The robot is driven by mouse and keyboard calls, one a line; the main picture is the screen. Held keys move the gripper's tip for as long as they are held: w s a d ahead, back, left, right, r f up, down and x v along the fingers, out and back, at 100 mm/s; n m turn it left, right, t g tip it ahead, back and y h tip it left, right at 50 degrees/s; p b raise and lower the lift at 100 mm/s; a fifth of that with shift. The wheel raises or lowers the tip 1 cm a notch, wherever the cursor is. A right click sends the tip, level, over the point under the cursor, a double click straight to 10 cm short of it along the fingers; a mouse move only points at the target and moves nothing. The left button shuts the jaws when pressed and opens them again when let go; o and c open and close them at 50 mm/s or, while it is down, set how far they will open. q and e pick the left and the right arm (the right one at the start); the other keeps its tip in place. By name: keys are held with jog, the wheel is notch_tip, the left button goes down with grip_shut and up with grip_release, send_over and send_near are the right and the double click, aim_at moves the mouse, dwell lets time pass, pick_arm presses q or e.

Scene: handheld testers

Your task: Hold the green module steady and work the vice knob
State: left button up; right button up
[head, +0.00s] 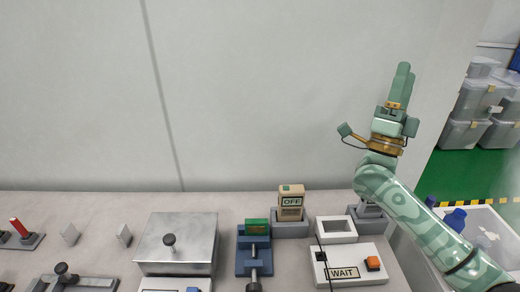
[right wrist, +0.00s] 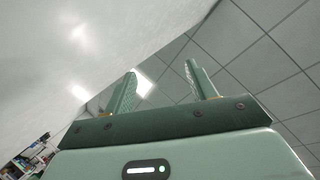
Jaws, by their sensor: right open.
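The green module (head: 257,227) sits in the jaws of the blue vice (head: 254,262) on the bench. The vice's dark screw and knob (head: 254,284) point toward the front and run to the bottom edge of the head view. My right gripper (head: 402,77) is raised high above the bench at the right, fingers up, well away from the vice. In the right wrist view its two fingers (right wrist: 158,85) stand apart with nothing between them. My left gripper is not in view.
A beige tester marked OFF (head: 291,204) stands in a grey holder right of the vice. A white WAIT box (head: 345,270) and an empty white tray (head: 336,229) are further right. A metal box (head: 178,240) with a knob is left of the vice.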

jog(key=s+a+f+m+g+y, duration=0.45)
jog(key=a+f+m+y, duration=0.25)
jog(key=a+f, duration=0.6)
jog(key=m+g+y, duration=0.7)
jog(key=g+y, duration=0.1)
jog(key=y, duration=0.2)
send_near(257, 226)
jog(key=shift+t, duration=0.25)
jog(key=x, duration=1.1)
jog(key=shift+w+f, duration=0.15)
jog(key=shift+f, duration=0.2)
jog(key=c, duration=0.8)
jog(key=shift+o, duration=0.2)
